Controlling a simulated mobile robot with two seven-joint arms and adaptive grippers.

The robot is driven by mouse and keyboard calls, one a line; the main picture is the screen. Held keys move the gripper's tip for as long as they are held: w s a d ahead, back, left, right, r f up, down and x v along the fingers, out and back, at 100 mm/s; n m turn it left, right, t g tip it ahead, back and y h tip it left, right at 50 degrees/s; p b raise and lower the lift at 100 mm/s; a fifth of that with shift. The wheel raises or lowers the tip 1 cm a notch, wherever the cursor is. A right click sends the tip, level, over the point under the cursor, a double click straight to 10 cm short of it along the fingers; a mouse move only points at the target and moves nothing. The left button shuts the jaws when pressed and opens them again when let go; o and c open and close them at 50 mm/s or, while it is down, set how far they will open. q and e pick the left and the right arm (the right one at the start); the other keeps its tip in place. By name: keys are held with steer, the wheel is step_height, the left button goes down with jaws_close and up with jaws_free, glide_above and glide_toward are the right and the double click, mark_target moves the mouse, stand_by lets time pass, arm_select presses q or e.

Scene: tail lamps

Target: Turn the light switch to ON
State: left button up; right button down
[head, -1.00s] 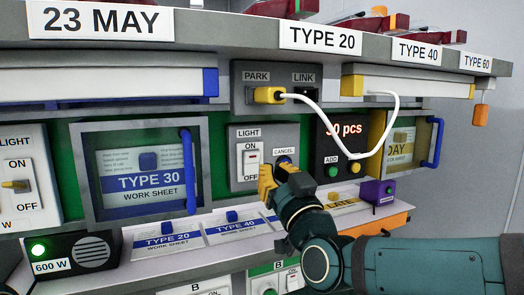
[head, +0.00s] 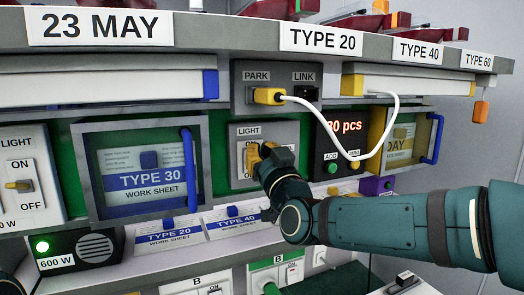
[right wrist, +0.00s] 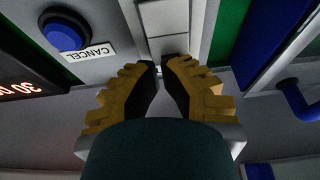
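The LIGHT switch (head: 241,160) is a white ON/OFF plate on a grey panel at the centre of the head view. My right gripper (head: 255,155) is in front of it and hides most of the rocker and the lettering. In the right wrist view the white rocker (right wrist: 164,18) lies just beyond the fingertips. My right gripper (right wrist: 160,66) has its yellow fingers drawn nearly together, with only a narrow gap and nothing held. I cannot tell whether the tips touch the switch or which way the rocker sits. My left gripper is not in view.
A blue CANCEL button (right wrist: 66,30) sits beside the switch. A second LIGHT switch with a yellow lever (head: 20,185) is at far left. A white cable (head: 345,135) loops from the PARK socket on the right. A TYPE 30 window (head: 92,165) with a blue handle stands left.

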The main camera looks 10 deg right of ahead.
steer(key=w+r+g+p, duration=0.1)
steer(key=g+p, duration=0.1)
steer(key=p, duration=0.2)
steer(key=shift+w+a+r, duration=0.1)
steer(key=shift+r, duration=0.1)
steer(key=shift+w+f+b, duration=0.1)
steer(key=shift+f+b, duration=0.05)
steer(key=shift+b, duration=0.5)
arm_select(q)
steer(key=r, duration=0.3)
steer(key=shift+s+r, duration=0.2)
arm_select(e)
steer(key=shift+r, duration=0.2)
